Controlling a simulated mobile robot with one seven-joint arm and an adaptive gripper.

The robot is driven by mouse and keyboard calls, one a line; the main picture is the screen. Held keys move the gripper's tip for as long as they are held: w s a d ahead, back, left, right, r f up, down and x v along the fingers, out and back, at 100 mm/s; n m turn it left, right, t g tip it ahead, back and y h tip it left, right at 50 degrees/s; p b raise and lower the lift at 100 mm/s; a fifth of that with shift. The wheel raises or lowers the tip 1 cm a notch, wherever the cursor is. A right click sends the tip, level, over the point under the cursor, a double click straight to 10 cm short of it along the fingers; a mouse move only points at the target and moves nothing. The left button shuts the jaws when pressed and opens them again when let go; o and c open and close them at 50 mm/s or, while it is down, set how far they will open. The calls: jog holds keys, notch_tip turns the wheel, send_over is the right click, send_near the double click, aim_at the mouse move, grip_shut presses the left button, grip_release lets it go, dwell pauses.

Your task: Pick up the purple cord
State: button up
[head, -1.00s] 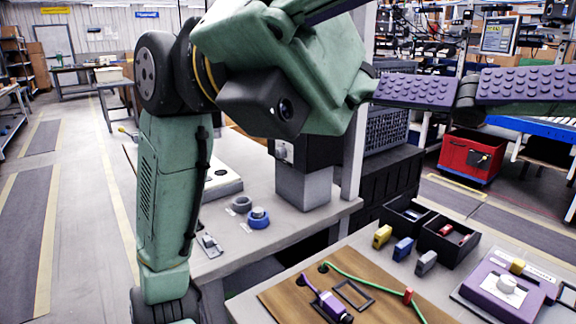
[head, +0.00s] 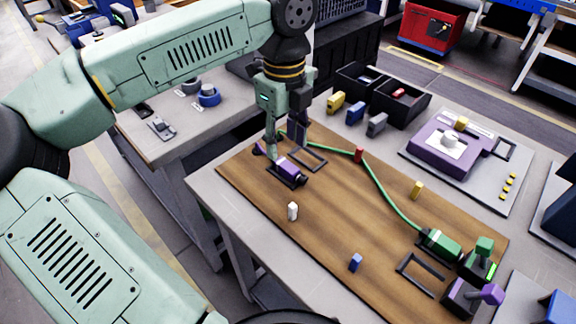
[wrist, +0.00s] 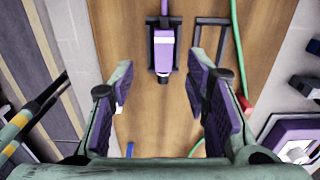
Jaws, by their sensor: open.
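The purple cord (head: 259,149) is a short stretch at the far left end of the brown board, largely hidden behind my gripper's finger. My gripper (head: 285,146) is above that end of the board, fingers pointing down. In the wrist view my gripper (wrist: 160,78) has its fingers wide apart with nothing between them. I cannot tell its exact height above the cord.
Small white (head: 292,211), blue (head: 355,262) and yellow (head: 416,189) pieces stand on the board (head: 330,225). Black bins (head: 400,101) stand behind.

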aim_at(288, 166)
jog(key=f, duration=0.2)
jog(key=f+p, duration=0.1)
jog(key=f, duration=0.1)
jog(key=f+p, duration=0.1)
jog(key=f, duration=0.1)
jog(key=shift+d+f, duration=0.2)
jog(key=shift+d, duration=0.15)
jog(key=shift+c, duration=0.2)
grip_shut()
